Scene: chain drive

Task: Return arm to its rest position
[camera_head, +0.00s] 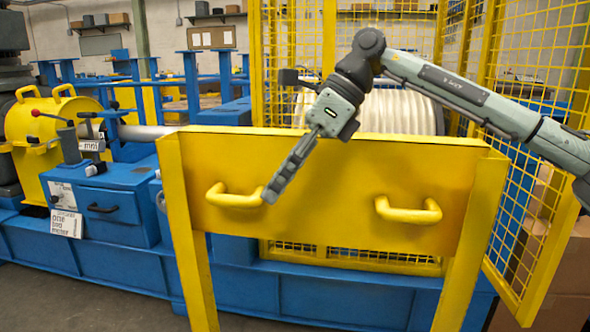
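My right arm (470,95) comes in from the right edge, raised above and in front of a yellow panel (330,185). My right gripper (272,194) points down and to the left, with its tip over the panel next to the left yellow handle (232,197). The fingers line up as one dark grey strip, so I cannot tell whether they are open or shut, or whether they touch the handle. No object shows in them. The right yellow handle (408,211) is bare. My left gripper is not in view.
The panel has a yellow post (190,245) on its left and another (470,245) on its right. Behind it are a large ribbed pale drum (395,112) and yellow mesh fencing (540,100). A blue machine base (110,265) with a lever and cylinder stands left. Brown boxes stand right.

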